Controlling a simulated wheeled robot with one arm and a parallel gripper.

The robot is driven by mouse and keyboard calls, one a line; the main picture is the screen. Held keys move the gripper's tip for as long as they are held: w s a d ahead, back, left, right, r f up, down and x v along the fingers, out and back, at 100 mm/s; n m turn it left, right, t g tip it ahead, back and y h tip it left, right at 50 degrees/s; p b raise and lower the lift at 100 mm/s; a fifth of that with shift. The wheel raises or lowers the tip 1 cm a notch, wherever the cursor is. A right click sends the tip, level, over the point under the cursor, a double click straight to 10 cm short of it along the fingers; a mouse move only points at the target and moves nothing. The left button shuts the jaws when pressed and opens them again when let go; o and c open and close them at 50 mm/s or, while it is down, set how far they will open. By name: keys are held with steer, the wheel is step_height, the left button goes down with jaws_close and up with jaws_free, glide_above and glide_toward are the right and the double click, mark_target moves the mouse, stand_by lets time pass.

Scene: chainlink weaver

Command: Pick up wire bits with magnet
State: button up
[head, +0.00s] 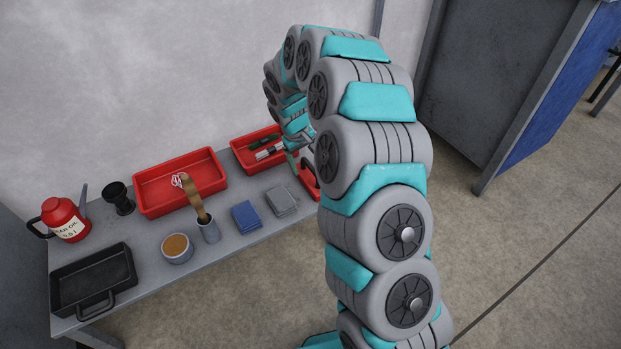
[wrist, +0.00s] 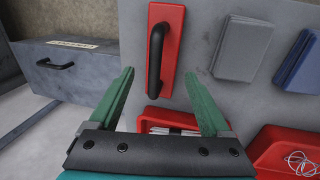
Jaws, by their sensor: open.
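The magnet, a red plate with a black bar handle, lies at the right end of the grey bench, partly hidden by my arm in the head view (head: 309,184). In the wrist view the red plate (wrist: 172,16) and its handle show ahead of my fingertips. My gripper (wrist: 160,74) is open and empty, its two green fingers spread to either side of the handle's line, with no contact visible. Pale wire bits lie in the large red tray, seen in the head view (head: 179,181) and at the lower right of the wrist view (wrist: 301,162).
The large red tray (head: 152,201) is left of a smaller red tray (head: 240,156) with tools. Grey cloths (head: 282,201), blue cloths (head: 246,216), a brush cup (head: 209,232), a tan-filled bowl (head: 177,249), a black pan (head: 92,282) and a red oil can (head: 66,219) share the bench.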

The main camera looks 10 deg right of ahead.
mark_target(309, 177)
steer(key=f, duration=0.4)
steer(key=d+f, duration=0.1)
steer(key=shift+s+f, duration=0.2)
steer(key=shift+f, duration=0.2)
steer(key=shift+c, duration=0.3)
jaws_close()
